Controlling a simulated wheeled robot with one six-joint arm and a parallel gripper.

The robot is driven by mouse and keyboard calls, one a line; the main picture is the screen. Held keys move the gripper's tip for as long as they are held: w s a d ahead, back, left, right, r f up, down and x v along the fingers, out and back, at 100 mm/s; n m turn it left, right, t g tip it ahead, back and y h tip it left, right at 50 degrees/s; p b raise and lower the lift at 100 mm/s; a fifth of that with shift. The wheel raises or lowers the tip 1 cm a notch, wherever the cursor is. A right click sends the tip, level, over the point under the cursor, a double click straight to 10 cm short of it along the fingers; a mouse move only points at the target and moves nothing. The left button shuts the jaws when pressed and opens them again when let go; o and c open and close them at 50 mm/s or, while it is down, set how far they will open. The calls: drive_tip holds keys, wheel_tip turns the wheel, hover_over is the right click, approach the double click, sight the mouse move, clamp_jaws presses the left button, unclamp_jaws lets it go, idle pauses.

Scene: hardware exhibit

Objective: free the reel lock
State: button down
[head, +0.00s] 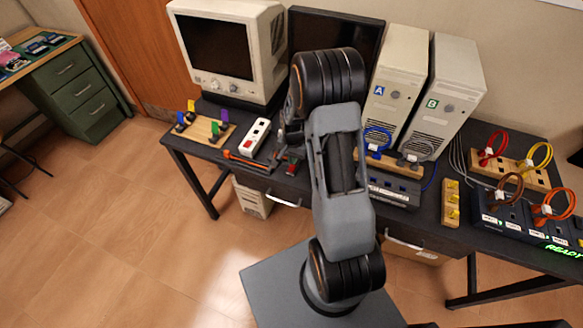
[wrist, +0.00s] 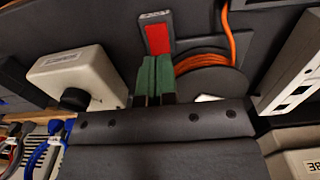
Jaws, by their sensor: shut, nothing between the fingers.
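In the wrist view my gripper (wrist: 155,76) is shut, its two green-padded fingers together and nothing between them. Just beyond the fingertips is a dark grey lever-like piece with a red face (wrist: 158,38), which looks like the reel lock. I cannot tell whether the fingers touch it. Right of the fingers a dark round reel (wrist: 212,84), partly hidden by my gripper, has an orange cable (wrist: 202,62) around its far side. In the head view the red piece (head: 293,169) shows small on the desk, and my arm hides much of that area.
A cream box with a black knob (wrist: 78,76) stands left of the fingers. A white power strip (head: 254,137) lies near an orange cable (head: 247,161). A monitor (head: 228,48) and two towers (head: 398,82) (head: 447,95) stand behind. Blue cable (head: 378,139) is right of my arm.

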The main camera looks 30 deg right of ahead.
drive_tip(key=shift+f+b, duration=1)
drive_tip(key=shift+f, duration=0.2)
idle(0.5)
drive_tip(key=shift+r, duration=0.1)
drive_tip(key=shift+r+p, duration=2.35)
drive_tip(key=shift+r, duration=1.1)
